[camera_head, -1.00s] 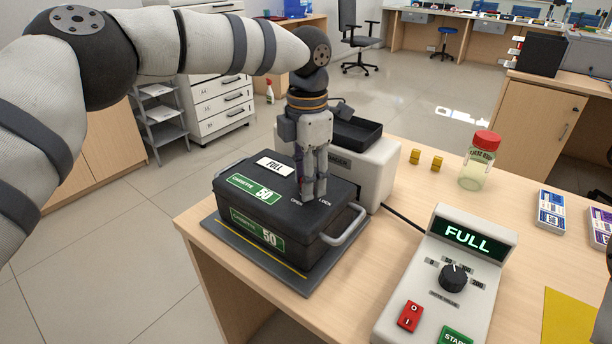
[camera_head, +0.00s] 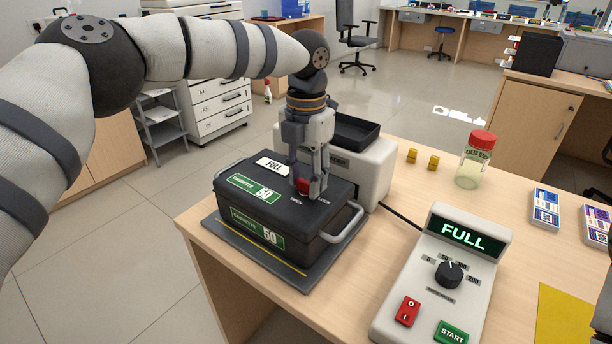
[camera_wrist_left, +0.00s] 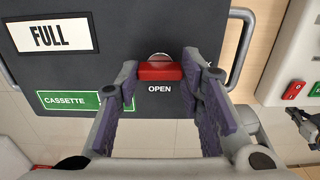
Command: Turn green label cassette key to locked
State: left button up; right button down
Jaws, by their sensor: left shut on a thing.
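The black cassette (camera_head: 232,212) with green "50" labels lies on a dark grey base plate at the counter's left end. Its red key (camera_head: 303,187) sits on the lid near the white "OPEN" and "LOCK" marks. In the left wrist view the red key (camera_wrist_left: 160,71) lies crosswise just above the word "OPEN"; "LOCK" is hidden there. My left gripper (camera_head: 308,190) points down over the lid and is shut on the red key, a finger at either side. A dark piece, apparently my right gripper (camera_wrist_left: 306,126), shows at the wrist view's right edge; its jaws are unclear.
A light grey machine with a black tray (camera_head: 355,131) stands right behind the cassette. A control box (camera_head: 440,290) reading "FULL" is at the front right. A handle (camera_head: 345,225) sticks out from the cassette's side.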

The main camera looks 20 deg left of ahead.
aim_at(306, 182)
pick_arm(q)
jog(key=o, duration=1.2)
jog(key=shift+c, duration=0.2)
notch_tip(306, 182, up, 12)
